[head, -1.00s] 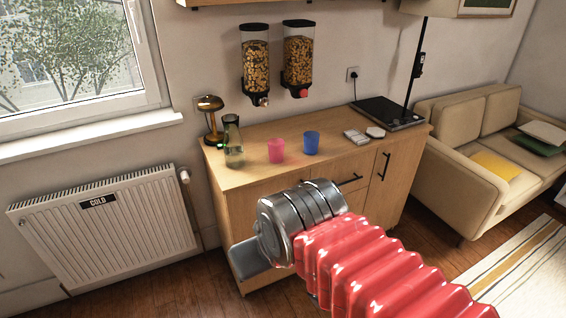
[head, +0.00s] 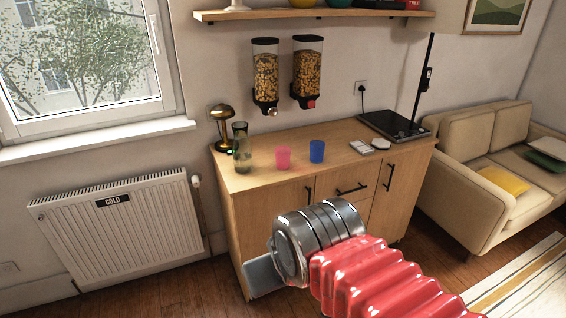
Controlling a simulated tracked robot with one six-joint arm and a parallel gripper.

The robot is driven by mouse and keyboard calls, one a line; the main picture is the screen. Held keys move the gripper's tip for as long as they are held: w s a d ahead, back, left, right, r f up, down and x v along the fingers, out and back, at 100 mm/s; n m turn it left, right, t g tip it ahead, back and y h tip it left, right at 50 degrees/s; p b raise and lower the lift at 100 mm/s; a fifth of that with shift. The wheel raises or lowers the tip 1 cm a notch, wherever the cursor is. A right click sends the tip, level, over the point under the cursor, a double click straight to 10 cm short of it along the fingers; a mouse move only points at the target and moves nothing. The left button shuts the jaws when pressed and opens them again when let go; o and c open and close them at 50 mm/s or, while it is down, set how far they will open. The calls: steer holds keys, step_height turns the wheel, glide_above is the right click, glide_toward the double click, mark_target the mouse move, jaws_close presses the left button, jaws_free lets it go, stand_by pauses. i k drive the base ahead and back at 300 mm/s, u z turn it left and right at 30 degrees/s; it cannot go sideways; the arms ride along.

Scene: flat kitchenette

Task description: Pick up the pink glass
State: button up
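The pink glass (head: 283,157) stands upright on the wooden counter (head: 258,181), between a glass bottle on its left and a blue glass on its right. My gripper (head: 264,278) is in front of the cabinet, lower than the counter top and nearer to me than the pink glass. Only a flat grey part of it shows past the metal wrist and red sleeve. I cannot see whether its fingers are apart. It is not touching the pink glass.
The blue glass (head: 317,151) and the bottle (head: 241,148) flank the pink glass closely. A brass lamp (head: 222,126) stands behind the bottle. Two cereal dispensers (head: 265,77) hang above. A dark hob (head: 392,125) and small white items (head: 362,146) are to the right.

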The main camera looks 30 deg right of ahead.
mark_target(282, 161)
steer(key=u, duration=0.3)
steer(key=i, duration=1.5)
steer(key=u, duration=0.05)
